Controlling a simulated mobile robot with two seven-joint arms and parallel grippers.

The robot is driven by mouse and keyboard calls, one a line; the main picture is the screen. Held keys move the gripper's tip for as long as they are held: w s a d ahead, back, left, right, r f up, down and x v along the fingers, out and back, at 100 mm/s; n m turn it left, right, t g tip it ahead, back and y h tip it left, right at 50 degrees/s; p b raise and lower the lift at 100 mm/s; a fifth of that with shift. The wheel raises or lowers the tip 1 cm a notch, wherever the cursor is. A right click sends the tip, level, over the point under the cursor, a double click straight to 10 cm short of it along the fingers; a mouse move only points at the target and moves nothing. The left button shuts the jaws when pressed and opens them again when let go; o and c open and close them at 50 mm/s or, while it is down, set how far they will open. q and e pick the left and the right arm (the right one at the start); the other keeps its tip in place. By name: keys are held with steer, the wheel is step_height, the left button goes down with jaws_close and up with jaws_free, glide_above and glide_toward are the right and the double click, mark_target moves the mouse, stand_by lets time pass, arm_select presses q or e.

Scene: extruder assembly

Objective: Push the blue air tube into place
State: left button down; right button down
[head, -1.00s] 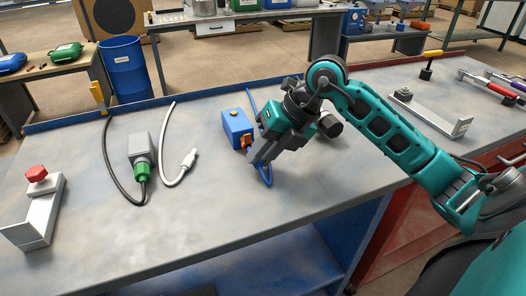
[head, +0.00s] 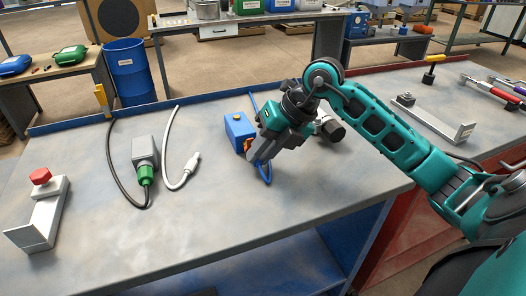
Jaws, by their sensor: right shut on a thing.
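The blue air tube (head: 267,176) comes from the back edge of the bench, passes behind my right gripper and loops out below its fingers. A blue box (head: 237,128) stands just left of the gripper, with an orange fitting (head: 247,147) on its near right side. My right gripper (head: 256,157) points down and left at this fitting and is shut on the blue tube's end, which its fingers mostly hide. The fingertips are at or very close to the fitting; I cannot tell whether the tube is inside it. My left gripper is not in view.
A grey box with a green plug (head: 145,174) and a white cable (head: 168,160) lie to the left. A bracket with a red button (head: 40,177) is at the far left. A dark cylinder (head: 331,129) lies behind my gripper. The front middle bench is clear.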

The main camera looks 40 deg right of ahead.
steer(key=c, duration=1)
jaws_free()
steer(key=shift+w, duration=0.1)
steer(key=shift+o, duration=0.2)
arm_select(q)
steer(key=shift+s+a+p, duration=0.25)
steer(key=shift+p, duration=0.25)
arm_select(e)
steer(key=v, duration=1.3)
